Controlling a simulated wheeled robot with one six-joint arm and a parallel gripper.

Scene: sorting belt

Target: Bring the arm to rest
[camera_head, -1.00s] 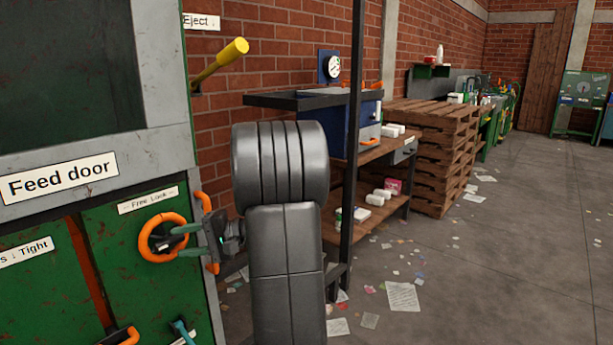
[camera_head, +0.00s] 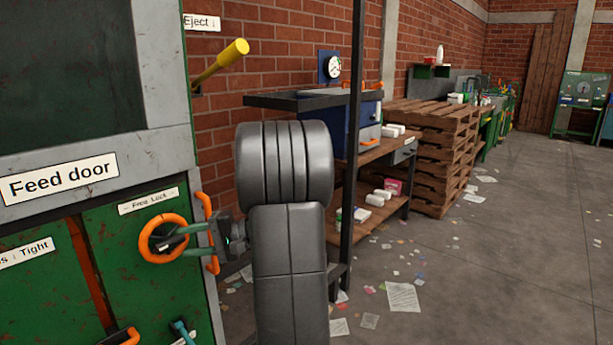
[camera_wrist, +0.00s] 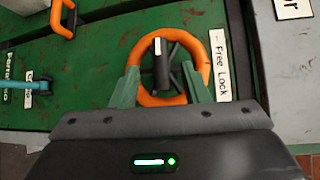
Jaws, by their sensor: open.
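My gripper (camera_head: 186,240) is open in front of the orange ring-shaped handwheel (camera_head: 164,238) on the green feed door. Its two green fingers reach toward the wheel's right side and hold nothing. In the wrist view, the fingers of my gripper (camera_wrist: 160,84) stand apart on either side of the lower part of the orange wheel (camera_wrist: 196,40). A black hub with a white line sits in the wheel's middle. I cannot tell whether the fingertips touch the rim. My dark arm stands upright right of the door and hides part of the shelf behind.
An orange vertical handle (camera_head: 208,222) is close beside my gripper. A yellow lever (camera_head: 222,60) sticks out above. A black post (camera_head: 354,110) and a wooden shelf (camera_head: 385,152) stand right of my arm. Pallets (camera_head: 436,150) are farther back. The floor at right is open, with scattered paper.

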